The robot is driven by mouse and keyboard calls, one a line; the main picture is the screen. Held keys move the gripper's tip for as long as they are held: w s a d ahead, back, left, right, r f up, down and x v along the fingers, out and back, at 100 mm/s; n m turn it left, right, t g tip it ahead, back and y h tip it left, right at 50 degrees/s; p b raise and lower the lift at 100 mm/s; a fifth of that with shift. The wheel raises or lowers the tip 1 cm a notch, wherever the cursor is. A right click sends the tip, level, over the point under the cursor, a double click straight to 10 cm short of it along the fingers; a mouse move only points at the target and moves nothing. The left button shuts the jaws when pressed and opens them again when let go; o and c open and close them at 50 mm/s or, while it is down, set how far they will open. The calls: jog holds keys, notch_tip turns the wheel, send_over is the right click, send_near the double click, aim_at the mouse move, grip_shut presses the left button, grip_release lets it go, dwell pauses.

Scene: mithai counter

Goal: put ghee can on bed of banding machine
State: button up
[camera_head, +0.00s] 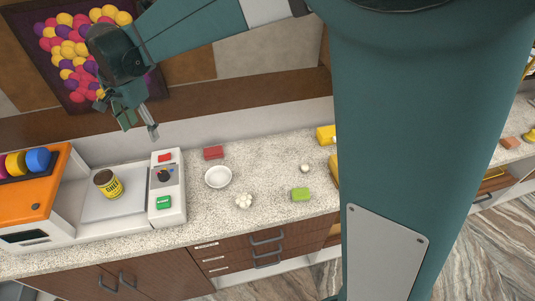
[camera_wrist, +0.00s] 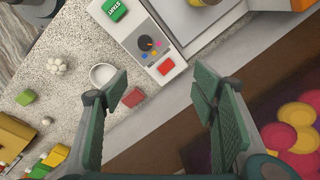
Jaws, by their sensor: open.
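The ghee can (camera_head: 108,184) is a yellow can with a dark top and dark lettering. It stands upright on the pale grey bed (camera_head: 91,208) of the banding machine (camera_head: 40,207), which has an orange housing and a white control panel. Only a sliver of the can (camera_wrist: 203,2) shows at the top edge of the wrist view. My gripper (camera_head: 140,128) is open and empty, raised above and to the right of the can, clear of it. In the wrist view its fingers (camera_wrist: 167,94) are spread wide with nothing between them.
The control panel (camera_head: 166,186) has a dial, a red button and a green START button. On the speckled counter to its right are a white bowl (camera_head: 218,177), red block (camera_head: 213,153), green block (camera_head: 300,194) and white cluster (camera_head: 243,201). Free counter lies between them.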

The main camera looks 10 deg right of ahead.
jog(key=s+d+r+n+t, duration=0.1)
jog(key=s+d+r, duration=0.15)
jog(key=d, duration=0.55)
jog(key=s+d+r+n+t, duration=0.1)
jog(key=s+d+r+n, duration=0.15)
jog(key=d, duration=0.65)
jog(key=s+d+r+t, duration=0.15)
jog(key=s+d, duration=0.25)
jog(key=d, duration=0.4)
jog(key=s+d+f+n+t, duration=0.1)
jog(key=s+d+f+n, duration=0.1)
jog(key=s+d, duration=0.6)
jog(key=s+d+f+n+t+h, duration=0.1)
jog(key=s+d+f+n, duration=0.1)
jog(key=s+d, duration=0.7)
jog(key=shift+d+f+n, duration=0.2)
jog(key=shift+d+n, duration=0.15)
jog(key=shift+d, duration=0.9)
